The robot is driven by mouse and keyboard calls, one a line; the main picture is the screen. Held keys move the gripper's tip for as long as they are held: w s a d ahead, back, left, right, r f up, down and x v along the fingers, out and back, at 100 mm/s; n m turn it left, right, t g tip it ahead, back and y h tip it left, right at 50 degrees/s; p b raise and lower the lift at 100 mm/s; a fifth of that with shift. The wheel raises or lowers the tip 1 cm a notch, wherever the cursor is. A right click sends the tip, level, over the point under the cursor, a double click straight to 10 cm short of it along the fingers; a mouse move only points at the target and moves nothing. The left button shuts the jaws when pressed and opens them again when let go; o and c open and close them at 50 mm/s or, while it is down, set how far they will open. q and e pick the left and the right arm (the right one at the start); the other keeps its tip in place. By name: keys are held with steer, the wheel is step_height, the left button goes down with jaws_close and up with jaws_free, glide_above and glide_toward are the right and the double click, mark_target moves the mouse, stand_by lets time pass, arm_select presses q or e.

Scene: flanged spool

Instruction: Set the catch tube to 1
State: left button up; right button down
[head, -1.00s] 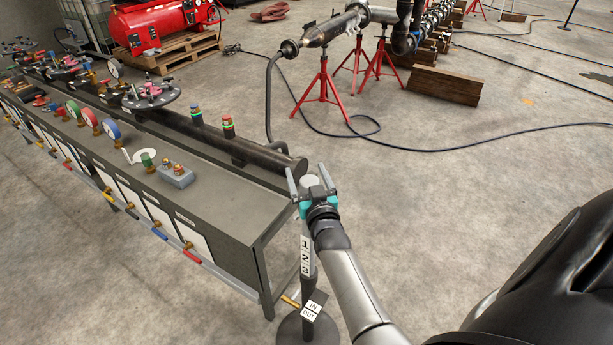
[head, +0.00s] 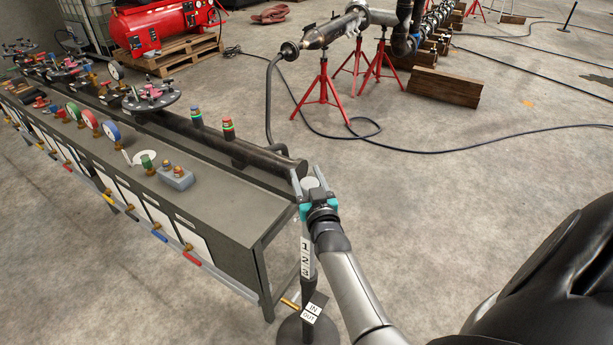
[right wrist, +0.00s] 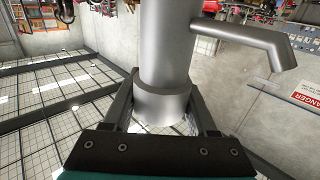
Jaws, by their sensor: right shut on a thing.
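The catch tube (head: 311,184) stands upright at the near right end of the bench; its pale round top shows between the fingers. In the right wrist view it is a grey pipe (right wrist: 166,45) with a side spout (right wrist: 245,38) bent down to the right. My right gripper (head: 309,176) is shut on the tube, one finger on each side. Below it, a label strip with 1, 2, 3 (head: 305,257) runs down the stand. An IN/OUT plate (head: 313,308) and a brass lever (head: 290,304) sit lower. My left gripper is not in view.
The long bench (head: 225,222) with gauges, handwheels and coloured valve levers lies left of the stand. A dark pipe (head: 255,155) on it ends close to the gripper. A hose (head: 365,132) lies on the floor behind. The floor at right is largely clear.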

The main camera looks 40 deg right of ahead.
stand_by(0.3)
step_height(320, 180, down, 15)
steer(key=b, duration=1.1)
steer(key=shift+s+a, duration=0.1)
steer(key=shift+s, duration=0.05)
steer(key=c, duration=0.5)
jaws_free()
steer(key=shift+o, duration=1.4)
steer(key=shift+r, duration=0.25)
steer(key=p+v, duration=0.2)
steer(key=v, duration=1.3)
